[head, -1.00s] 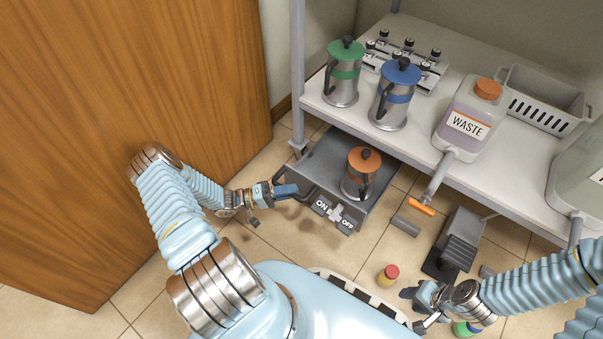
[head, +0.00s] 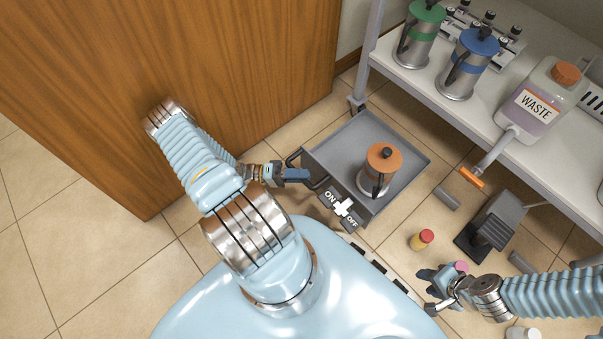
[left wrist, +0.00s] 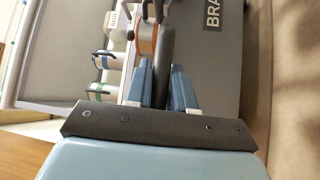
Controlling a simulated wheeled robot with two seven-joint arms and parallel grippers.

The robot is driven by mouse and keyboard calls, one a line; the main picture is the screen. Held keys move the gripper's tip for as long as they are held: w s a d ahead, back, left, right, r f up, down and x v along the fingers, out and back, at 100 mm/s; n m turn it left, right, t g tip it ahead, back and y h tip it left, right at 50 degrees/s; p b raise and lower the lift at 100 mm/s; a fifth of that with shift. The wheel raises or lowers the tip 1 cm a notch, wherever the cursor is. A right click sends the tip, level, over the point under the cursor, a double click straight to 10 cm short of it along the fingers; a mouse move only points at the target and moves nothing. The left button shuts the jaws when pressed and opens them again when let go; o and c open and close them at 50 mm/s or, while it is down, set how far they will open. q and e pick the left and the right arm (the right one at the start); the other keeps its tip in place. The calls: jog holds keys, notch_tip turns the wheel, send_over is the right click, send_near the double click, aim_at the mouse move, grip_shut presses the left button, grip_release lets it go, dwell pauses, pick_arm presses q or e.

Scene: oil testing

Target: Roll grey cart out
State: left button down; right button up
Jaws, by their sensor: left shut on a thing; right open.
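The grey cart (head: 345,148) stands on the tiled floor, in front of the shelf's lower edge in the head view. A metal pot with an orange lid (head: 382,160) stands upright on it. Its front carries an ON/OFF brake panel (head: 341,207) with a white cross-shaped knob. My left gripper (head: 304,175) is shut on the cart's dark handle (head: 320,183). In the left wrist view the dark bar (left wrist: 164,50) runs between the blue fingers, beside part of the "BRA" lettering (left wrist: 213,14). My right gripper (head: 432,288) is open, low at the right.
A wooden door or panel (head: 190,70) stands close on the left. The shelf (head: 405,82) holds green and blue-lidded pots and a waste jug (head: 533,100). A pedal (head: 490,225), a red-capped bottle (head: 422,240) and a pink-capped bottle (head: 461,267) are on the floor at right.

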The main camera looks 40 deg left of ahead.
pick_arm(q)
jog(key=shift+s, duration=0.1)
jog(key=c, duration=1.1)
grip_release()
jog(key=shift+o, duration=0.2)
jog(key=v, duration=0.7)
jog(key=shift+s+a, duration=0.15)
jog(key=shift+a, duration=0.05)
